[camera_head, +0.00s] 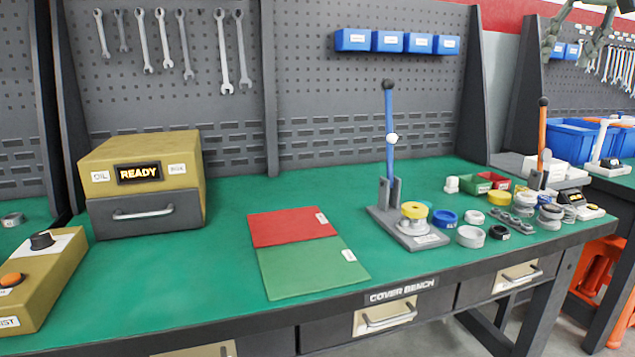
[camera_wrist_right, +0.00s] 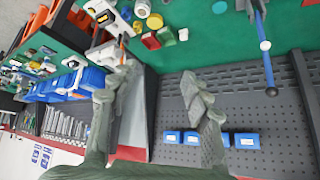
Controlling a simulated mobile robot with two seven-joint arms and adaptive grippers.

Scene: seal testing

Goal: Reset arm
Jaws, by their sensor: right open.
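My right gripper (camera_head: 570,48) is at the top right edge of the head view, raised in front of the far pegboard. In the right wrist view the gripper (camera_wrist_right: 160,82) has its two grey fingers spread wide with nothing between them. It is well above and apart from the green bench top (camera_head: 200,270). My left gripper is in neither view.
A blue-handled lever press (camera_head: 390,130) stands on the bench, with several rings and caps to its right. A tan READY box (camera_head: 145,165) and red (camera_head: 290,228) and green (camera_head: 310,268) mats lie left of it. An orange-handled press (camera_head: 541,130) stands further right.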

